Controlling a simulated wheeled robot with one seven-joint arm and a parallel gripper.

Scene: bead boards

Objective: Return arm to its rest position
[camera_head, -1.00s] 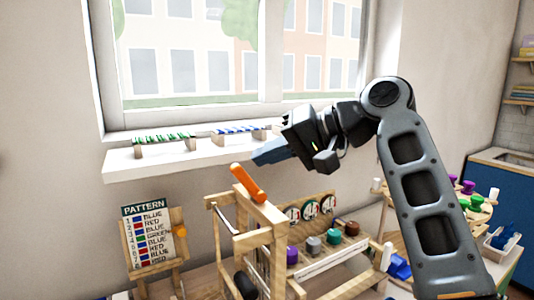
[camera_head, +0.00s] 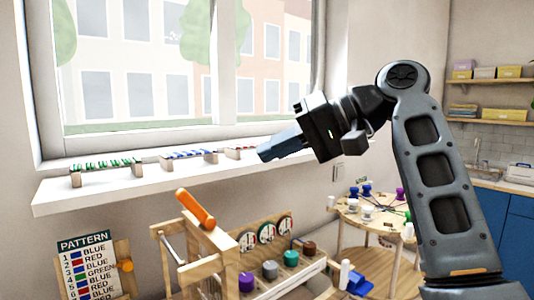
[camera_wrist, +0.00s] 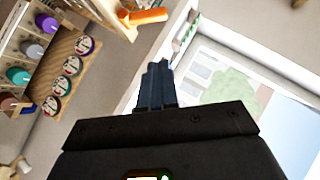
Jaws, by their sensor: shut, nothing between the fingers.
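My gripper (camera_head: 268,153) is raised in front of the window sill in the head view, pointing left. Its blue-grey fingers are together with nothing between them. The fingers (camera_wrist: 155,72) also show shut and empty in the wrist view. My arm is bent, with its elbow high at the right of the head view. The gripper is above and to the right of the wooden frame with the orange handle (camera_head: 195,208), apart from it.
The white sill (camera_head: 120,188) holds several small racks with coloured beads. A pattern board (camera_head: 88,268) stands at lower left. A wooden rack with coloured knobs (camera_head: 291,258) is below my gripper. A round table (camera_head: 372,217) with spools stands behind. Shelves and a blue cabinet are at right.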

